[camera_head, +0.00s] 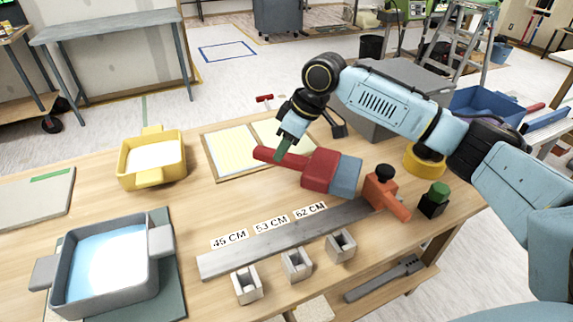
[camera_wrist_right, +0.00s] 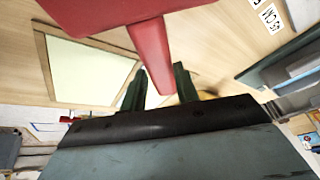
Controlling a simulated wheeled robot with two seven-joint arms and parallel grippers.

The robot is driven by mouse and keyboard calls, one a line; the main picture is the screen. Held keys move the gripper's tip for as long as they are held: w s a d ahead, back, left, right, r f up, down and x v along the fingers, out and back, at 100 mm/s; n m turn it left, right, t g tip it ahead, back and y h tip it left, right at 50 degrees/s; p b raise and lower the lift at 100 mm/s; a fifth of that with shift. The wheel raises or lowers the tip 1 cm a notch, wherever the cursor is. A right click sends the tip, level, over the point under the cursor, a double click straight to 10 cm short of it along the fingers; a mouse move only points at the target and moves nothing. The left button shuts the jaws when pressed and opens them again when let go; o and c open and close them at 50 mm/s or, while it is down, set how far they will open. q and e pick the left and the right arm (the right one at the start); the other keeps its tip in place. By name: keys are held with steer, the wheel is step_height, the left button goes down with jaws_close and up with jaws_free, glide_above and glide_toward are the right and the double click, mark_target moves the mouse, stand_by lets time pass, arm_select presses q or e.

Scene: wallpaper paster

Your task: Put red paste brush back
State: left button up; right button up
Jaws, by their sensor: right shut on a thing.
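The red paste brush (camera_head: 319,169) has a red handle, a broad red head and blue-grey bristles that point right. It is over the middle of the wooden table; I cannot tell whether its bristles touch the table. My right gripper (camera_head: 284,149) is shut on its handle near the left end. In the right wrist view the red handle (camera_wrist_right: 151,45) runs between the two dark green fingers (camera_wrist_right: 160,78), with the wide red head at the top edge. A yellow tray (camera_head: 151,180) with white contents stands left of the brush. My left gripper is not in view.
A grey tray (camera_head: 70,269) with blue contents sits front left. A grey ruler bar (camera_head: 270,238) with an orange stop (camera_head: 381,193) lies in front of the brush, beside three small grey holders (camera_head: 297,265). A framed board (camera_head: 212,160) lies behind. A green-topped block (camera_head: 433,204) stands right.

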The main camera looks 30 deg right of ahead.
mark_target(289, 154)
steer(key=shift+f+b, duration=0.6)
steer(key=shift+f, duration=1.05)
jaws_close()
steer(key=shift+f+p, duration=0.25)
steer(key=shift+p, duration=0.55)
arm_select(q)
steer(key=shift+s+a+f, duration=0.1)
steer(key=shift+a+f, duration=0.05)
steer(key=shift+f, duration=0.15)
arm_select(e)
steer(key=shift+s+f, duration=0.15)
steer(key=shift+f, duration=0.1)
steer(key=o, duration=0.7)
jaws_free()
steer(key=o, duration=0.4)
